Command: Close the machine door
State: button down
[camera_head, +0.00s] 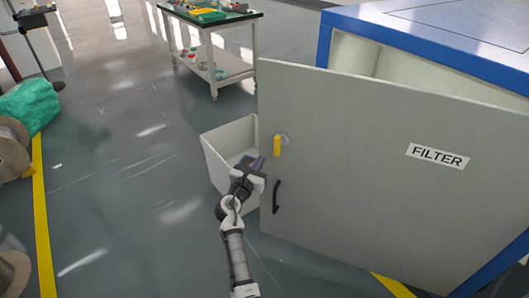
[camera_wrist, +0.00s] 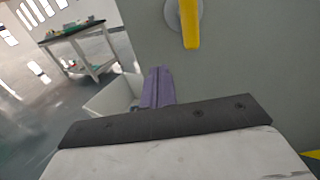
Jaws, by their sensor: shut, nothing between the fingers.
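The machine door (camera_head: 370,170) is a light grey panel with a "FILTER" label. It stands open, swung out from the blue-framed machine (camera_head: 440,40), with a gap along its top. A yellow handle (camera_head: 277,146) and a black pull handle (camera_head: 276,196) are near its left edge. The door (camera_wrist: 240,60) and yellow handle (camera_wrist: 190,22) also show in the wrist view. My gripper (camera_head: 257,164) is beside the door's left edge, just left of the yellow handle. Its purple-grey fingers (camera_wrist: 158,86) are together and empty. I cannot tell whether they touch the door.
A white open bin (camera_head: 215,160) stands on the floor behind my gripper. A wheeled table (camera_head: 210,40) with tools is farther back. Cable spools (camera_head: 10,155) and a green bundle (camera_head: 32,103) are at the left. The floor between is clear.

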aim_at(269, 147)
jog(key=x, duration=0.5)
jog(key=shift+w+d, duration=0.1)
jog(key=shift+w, duration=0.25)
jog(key=shift+w, duration=0.1)
